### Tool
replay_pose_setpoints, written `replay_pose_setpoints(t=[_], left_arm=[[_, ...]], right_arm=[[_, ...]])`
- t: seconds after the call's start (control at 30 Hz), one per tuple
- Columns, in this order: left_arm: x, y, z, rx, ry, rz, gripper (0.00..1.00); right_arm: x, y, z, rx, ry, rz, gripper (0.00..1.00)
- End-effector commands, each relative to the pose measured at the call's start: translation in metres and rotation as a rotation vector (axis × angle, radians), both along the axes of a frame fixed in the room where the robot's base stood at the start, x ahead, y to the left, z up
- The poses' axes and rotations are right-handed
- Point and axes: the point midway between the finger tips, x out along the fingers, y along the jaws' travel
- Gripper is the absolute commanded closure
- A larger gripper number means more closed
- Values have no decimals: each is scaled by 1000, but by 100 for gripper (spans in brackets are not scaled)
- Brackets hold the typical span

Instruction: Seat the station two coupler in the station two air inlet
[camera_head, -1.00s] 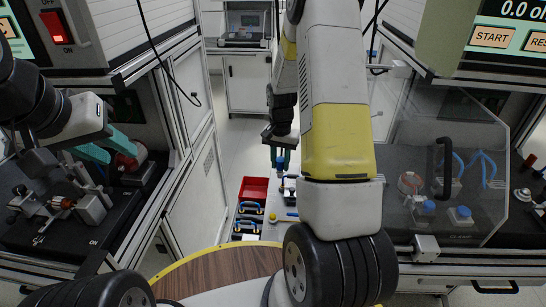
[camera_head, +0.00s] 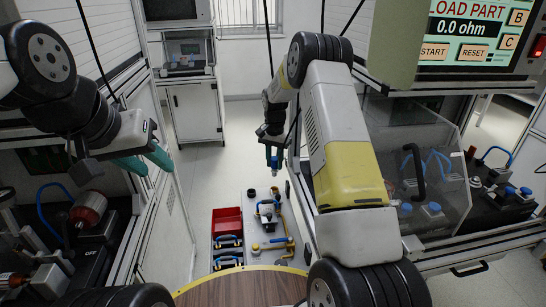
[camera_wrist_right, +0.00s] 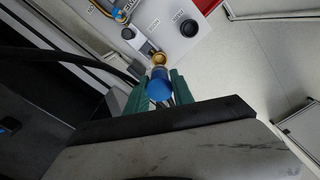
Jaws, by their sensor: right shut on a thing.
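My right gripper (camera_head: 273,158) is shut on a blue coupler (camera_wrist_right: 158,91), which shows between its green fingers in the right wrist view. In the head view it hangs above the floor-side board, with the coupler at the fingertips. A brass ring (camera_wrist_right: 159,59) lies just beyond the coupler in the wrist view; I cannot tell whether it belongs to the coupler or to the panel behind. My left gripper (camera_head: 157,163) is at the left, with its green fingers apart and nothing between them. I cannot make out which fitting is the station two air inlet.
A grey board (camera_head: 258,222) bears a red bin (camera_head: 227,221), blue-handled parts and a yellow fitting. A clear-shielded station (camera_head: 425,165) stands at right, beside my right arm. A bench with a motor part (camera_head: 89,209) is at left.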

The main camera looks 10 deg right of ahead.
Motion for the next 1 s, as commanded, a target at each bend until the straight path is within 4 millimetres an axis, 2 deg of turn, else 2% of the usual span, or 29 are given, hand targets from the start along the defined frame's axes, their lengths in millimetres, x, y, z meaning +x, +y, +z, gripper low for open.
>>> replay_pose_setpoints(t=[0.23,0.6,1.0], left_arm=[[0,0,0,0,0,0,64],[0,0,0,0,0,0,64],[0,0,0,0,0,0,64]], right_arm=[[1,1,-10,0,0,1,100],[0,1,-41,1,1,1,100],[1,1,-44,0,-1,1,100]])
